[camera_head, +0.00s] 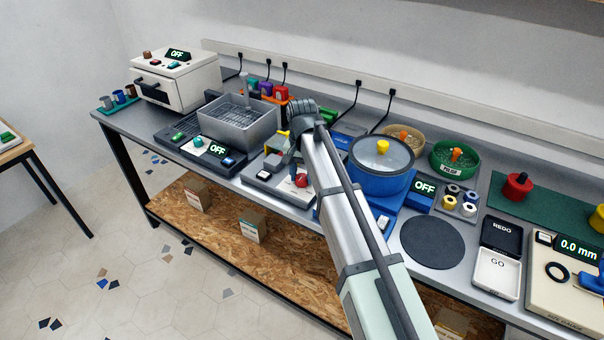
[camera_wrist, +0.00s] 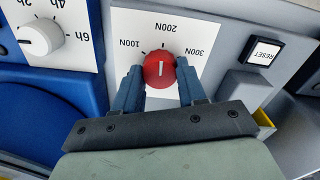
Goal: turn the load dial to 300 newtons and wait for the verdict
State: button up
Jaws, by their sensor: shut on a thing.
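The red load dial (camera_wrist: 158,66) sits on a white plate printed 100N, 200N and 300N, which reads upside down in the wrist view. Its short white mark looks roughly upright, in line with the 200N side; the exact setting is hard to tell. My gripper (camera_wrist: 160,80) has one blue finger on each side of the dial and is shut on it. In the head view the red dial (camera_head: 301,181) shows at the front of the light grey tester (camera_head: 264,178), partly behind my arm. No verdict is readable in either view.
A RESET button (camera_wrist: 264,52) lies right of the dial in the wrist view. A white timer knob (camera_wrist: 40,38) is on the left. A metal basin (camera_head: 238,125) and a blue lidded pot (camera_head: 381,165) flank the tester. A dark round mat (camera_head: 432,242) is empty.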

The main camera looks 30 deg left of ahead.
aim_at(302, 177)
jog(key=m, duration=0.6)
jog(key=shift+m, duration=0.3)
jog(key=m, duration=0.6)
dwell(0.4)
jog(key=o, duration=1.1)
jog(key=shift+c, duration=0.2)
jog(key=shift+r, duration=0.1)
notch_tip(302, 177, up, 14)
jog(key=shift+f, duration=0.2)
